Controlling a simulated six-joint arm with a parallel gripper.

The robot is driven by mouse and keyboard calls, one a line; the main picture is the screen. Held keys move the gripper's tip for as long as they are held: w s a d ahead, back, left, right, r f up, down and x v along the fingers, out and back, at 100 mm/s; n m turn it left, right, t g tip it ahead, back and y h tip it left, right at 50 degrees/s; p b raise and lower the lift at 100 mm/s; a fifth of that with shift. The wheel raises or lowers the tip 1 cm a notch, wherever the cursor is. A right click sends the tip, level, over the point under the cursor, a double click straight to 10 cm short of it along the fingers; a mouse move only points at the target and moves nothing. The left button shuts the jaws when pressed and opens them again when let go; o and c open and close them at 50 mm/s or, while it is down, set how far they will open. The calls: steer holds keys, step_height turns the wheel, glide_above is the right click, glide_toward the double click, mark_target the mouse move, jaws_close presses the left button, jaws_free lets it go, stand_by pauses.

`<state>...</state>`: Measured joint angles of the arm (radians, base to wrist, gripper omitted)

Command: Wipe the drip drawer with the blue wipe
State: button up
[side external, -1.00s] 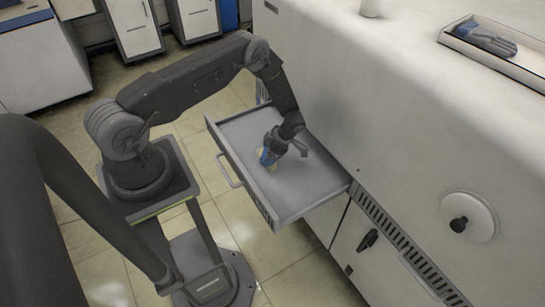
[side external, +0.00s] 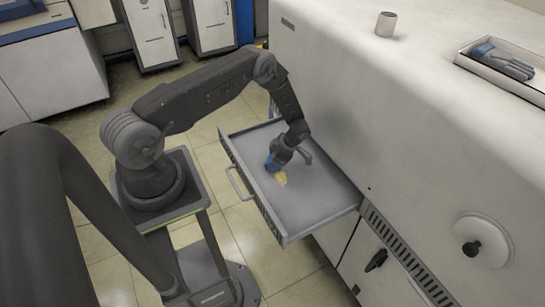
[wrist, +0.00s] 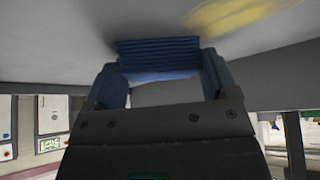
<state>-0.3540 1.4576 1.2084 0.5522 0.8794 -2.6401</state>
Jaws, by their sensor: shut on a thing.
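The blue wipe (side external: 271,165) is held in my gripper (side external: 277,158), low over the floor of the open grey drip drawer (side external: 318,208). In the wrist view, the folded wipe (wrist: 160,50) spans the space between the two blue fingers of my gripper (wrist: 165,78). It appears at or very near the drawer surface; I cannot tell whether it touches. A yellow stain (side external: 281,178) lies on the drawer floor just beside the wipe, on the near right side. The stain also shows at the top right of the wrist view (wrist: 240,13). The wipe may hide part of it.
The drawer sticks out of a large white machine (side external: 400,110). The drawer has raised walls and a front handle (side external: 238,184). A tray (side external: 500,68) with a blue-handled item and a small cup (side external: 386,24) stand on top of the machine.

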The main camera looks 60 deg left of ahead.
mark_target(284, 185)
steer(key=shift+d, duration=4.7)
steer(key=shift+d+r, duration=0.1)
steer(key=shift+d, duration=0.85)
step_height(284, 185, up, 8)
steer(key=shift+a, duration=0.1)
